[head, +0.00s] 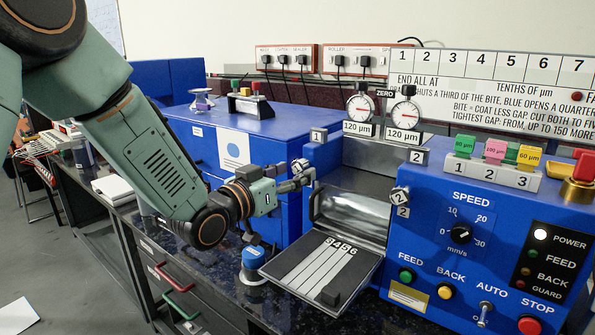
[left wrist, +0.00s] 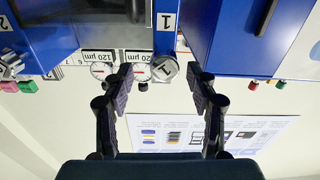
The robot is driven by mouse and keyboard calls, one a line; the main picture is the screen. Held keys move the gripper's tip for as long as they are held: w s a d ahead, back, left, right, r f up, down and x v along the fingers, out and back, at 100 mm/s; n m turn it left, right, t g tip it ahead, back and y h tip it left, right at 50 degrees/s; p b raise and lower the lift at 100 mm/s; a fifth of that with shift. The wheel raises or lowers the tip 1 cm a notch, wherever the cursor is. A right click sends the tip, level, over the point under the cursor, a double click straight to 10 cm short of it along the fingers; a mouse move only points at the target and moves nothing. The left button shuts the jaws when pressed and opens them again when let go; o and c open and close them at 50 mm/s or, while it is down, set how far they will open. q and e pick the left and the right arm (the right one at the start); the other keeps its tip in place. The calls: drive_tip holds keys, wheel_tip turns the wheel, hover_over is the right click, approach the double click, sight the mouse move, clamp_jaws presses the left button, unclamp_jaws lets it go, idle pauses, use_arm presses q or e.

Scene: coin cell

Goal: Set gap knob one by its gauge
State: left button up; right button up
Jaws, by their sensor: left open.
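Gap knob one (head: 298,166) is a silver knob on the blue machine's left block, below the tag "1" (head: 318,135). My left gripper (head: 303,179) is at this knob in the head view and partly covers it. In the upside-down left wrist view, knob one (left wrist: 164,69) shows between the tips of my open left gripper (left wrist: 160,76), with space on both sides. The left dial gauge (head: 361,108) and right dial gauge (head: 405,114) each stand above a "120 µm" label. Their needles are too small to read exactly. My right gripper is not in view.
A slotted tray (head: 300,265) juts out in front. Colored gauge blocks (head: 495,152) stand on a numbered rack. A blue-capped jar (head: 252,262) stands below my left gripper.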

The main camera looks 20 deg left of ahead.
use_arm(q)
drive_tip(key=shift+w+a+f, duration=0.1)
drive_tip(key=shift+w+a, duration=0.2)
drive_tip(key=shift+w, duration=0.5)
drive_tip(key=shift+w+d, duration=0.25)
drive_tip(key=shift+d, duration=0.35)
drive_tip(key=shift+a, duration=0.35)
drive_tip(key=shift+c, duration=1.9)
drive_tip(key=shift+d, duration=0.2)
drive_tip(key=shift+c, duration=1.4)
drive_tip(key=c, duration=0.5)
